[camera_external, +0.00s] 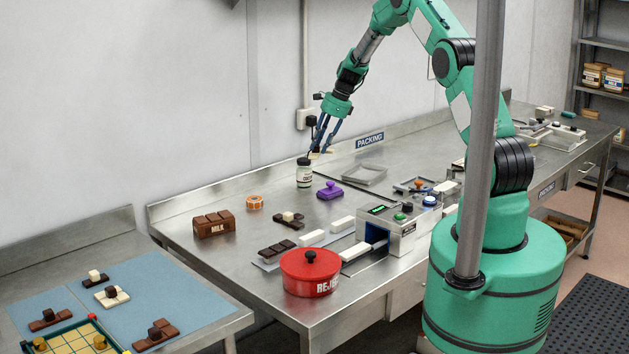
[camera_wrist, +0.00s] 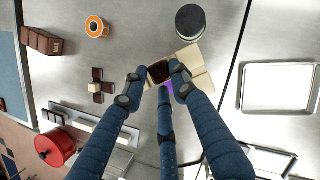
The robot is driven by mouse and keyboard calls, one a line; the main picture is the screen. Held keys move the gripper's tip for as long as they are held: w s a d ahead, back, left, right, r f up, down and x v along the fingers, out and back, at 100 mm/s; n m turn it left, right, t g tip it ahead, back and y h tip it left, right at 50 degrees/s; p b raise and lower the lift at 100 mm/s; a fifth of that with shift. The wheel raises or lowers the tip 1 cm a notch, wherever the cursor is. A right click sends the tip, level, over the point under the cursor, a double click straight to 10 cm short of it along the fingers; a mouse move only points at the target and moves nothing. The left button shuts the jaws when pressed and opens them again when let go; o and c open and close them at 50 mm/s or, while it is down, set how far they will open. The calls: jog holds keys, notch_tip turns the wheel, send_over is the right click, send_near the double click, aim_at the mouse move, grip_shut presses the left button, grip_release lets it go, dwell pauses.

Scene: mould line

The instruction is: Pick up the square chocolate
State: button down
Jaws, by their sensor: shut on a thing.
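My gripper (camera_wrist: 161,72) is shut on a small dark square chocolate (camera_wrist: 158,71), which shows between the fingertips in the wrist view. Cream-white chocolate pieces (camera_wrist: 198,80) show beside and beyond it, partly hidden by the fingers. They look large, close to the camera. In the external view my gripper (camera_external: 318,150) points down near the back of the table, above and just right of a dark-lidded jar (camera_external: 305,177). A pale piece shows at its fingertips. The dark square is too small to make out there.
A purple-handled object (camera_external: 329,190), an orange roll (camera_external: 254,202), a brown MILK block (camera_external: 213,224) and a red lidded pot (camera_external: 310,273) stand on the steel table. A dark cross-shaped chocolate (camera_external: 287,220) bears a white square. A grey tray (camera_wrist: 245,89) lies right in the wrist view.

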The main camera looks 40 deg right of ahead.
jog(key=s+a+n+g+y+b, duration=0.15)
jog(key=a+n, duration=0.25)
jog(key=a, duration=0.8)
jog(key=s+a+n+g, duration=0.1)
jog(key=s+a+n, duration=0.2)
jog(key=a, duration=1)
jog(key=s+a+n+g, duration=0.1)
jog(key=s+a+n, duration=0.4)
jog(key=a, duration=0.5)
jog(key=s+a+n+g, duration=0.25)
jog(key=s+a, duration=0.35)
jog(key=a, duration=0.4)
jog(key=s+a+n+g+h+b, duration=0.1)
jog(key=s+a+n+h, duration=0.1)
jog(key=s+a+n, duration=0.6)
jog(key=s+a+n+h+b, duration=0.1)
jog(key=s+a, duration=0.4)
jog(key=s, duration=0.7)
jog(key=s+a+n+g+h+b, duration=0.1)
jog(key=s+a+n+h, duration=0.1)
jog(key=s+a+n, duration=0.65)
notch_tip(320, 180, down, 10)
jog(key=s+d+m, duration=0.1)
jog(key=s+m, duration=0.1)
jog(key=m, duration=0.1)
jog(key=shift+s+d+m, duration=0.2)
jog(key=shift+d+m, duration=0.1)
jog(key=shift+r+n+y+b, duration=0.1)
jog(key=shift+n+y+b, duration=0.25)
jog(key=shift+b, duration=0.5)
